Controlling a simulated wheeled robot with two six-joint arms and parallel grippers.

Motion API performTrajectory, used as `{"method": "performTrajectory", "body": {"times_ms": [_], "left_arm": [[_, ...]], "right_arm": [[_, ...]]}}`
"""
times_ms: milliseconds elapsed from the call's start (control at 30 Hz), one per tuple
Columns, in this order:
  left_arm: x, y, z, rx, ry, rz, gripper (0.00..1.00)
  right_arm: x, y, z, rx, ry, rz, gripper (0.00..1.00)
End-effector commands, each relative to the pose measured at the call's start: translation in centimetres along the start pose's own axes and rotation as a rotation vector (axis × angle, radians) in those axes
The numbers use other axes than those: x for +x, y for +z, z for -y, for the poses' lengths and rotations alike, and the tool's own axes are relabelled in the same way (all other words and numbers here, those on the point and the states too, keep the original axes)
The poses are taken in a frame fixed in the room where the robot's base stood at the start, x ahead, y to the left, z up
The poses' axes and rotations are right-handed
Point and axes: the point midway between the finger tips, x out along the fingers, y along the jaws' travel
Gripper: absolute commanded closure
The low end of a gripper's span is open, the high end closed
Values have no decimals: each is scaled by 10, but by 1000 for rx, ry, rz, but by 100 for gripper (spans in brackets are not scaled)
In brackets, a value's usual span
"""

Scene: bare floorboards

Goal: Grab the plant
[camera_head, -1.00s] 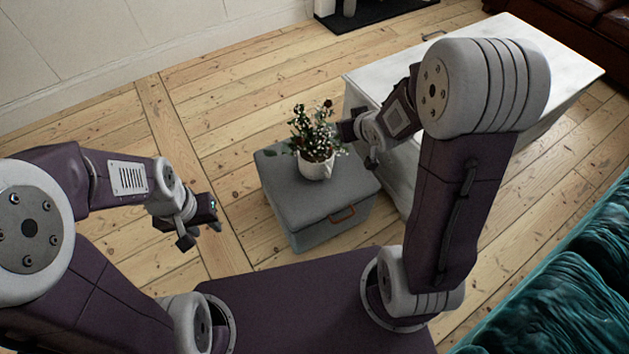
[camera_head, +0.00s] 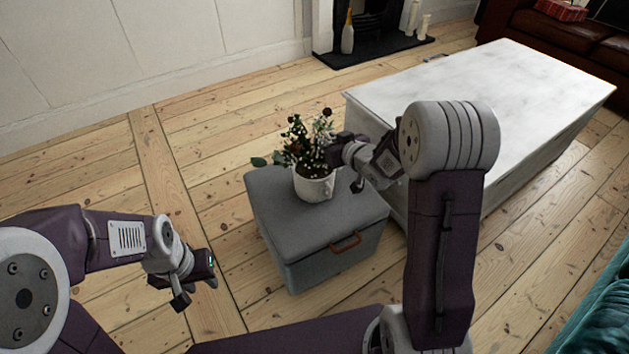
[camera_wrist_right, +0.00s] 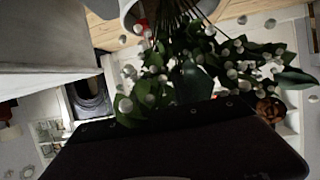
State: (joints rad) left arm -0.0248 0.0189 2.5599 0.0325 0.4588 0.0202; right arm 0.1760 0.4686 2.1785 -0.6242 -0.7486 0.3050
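The plant (camera_head: 306,143) has dark green leaves, small white berries and dark blooms, and stands upright in a white pot (camera_head: 314,186) on a grey storage ottoman (camera_head: 300,220). My right gripper (camera_head: 346,168) is open at the plant's right side, by the stems and the pot's upper edge; I cannot tell whether it touches. In the right wrist view the plant (camera_wrist_right: 190,70) appears inverted and close, with the pot (camera_wrist_right: 130,12) at the top edge. A dark gripper part hides the lower middle there. My left gripper (camera_head: 196,280) is open and empty, left of the ottoman.
A low white table (camera_head: 480,85) stands right of the ottoman, close to my right arm. A fireplace hearth (camera_head: 375,50) with a bottle (camera_head: 348,33) is at the back, and a brown sofa (camera_head: 560,35) at the back right. The floorboards left of the ottoman are clear.

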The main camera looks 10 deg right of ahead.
Motion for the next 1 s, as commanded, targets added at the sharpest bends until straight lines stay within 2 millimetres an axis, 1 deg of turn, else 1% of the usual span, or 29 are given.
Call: {"method": "performTrajectory", "body": {"times_ms": [33,133,200,300,500,533,567,600,633,1000], "left_arm": [[12,1,0,0,0,0,64],[29,3,1,0,0,0,64],[31,4,1,0,0,1,64],[33,4,1,0,0,0,64],[32,3,1,0,0,0,64],[32,3,1,0,0,0,64],[32,3,1,0,0,0,64],[32,3,1,0,0,0,64],[32,3,1,0,0,0,64],[32,3,1,0,0,0,64]], "right_arm": [[10,6,0,-2,-1,-2,70],[31,7,-3,-2,0,-3,70],[41,5,-2,-1,-1,-1,70],[48,2,-3,-1,0,-1,70],[48,0,-3,0,0,1,70],[48,0,-3,0,0,0,76],[48,0,-3,0,0,0,84],[48,0,-3,0,0,0,95],[48,0,-3,0,0,0,100],[48,0,-3,0,0,0,100]]}}
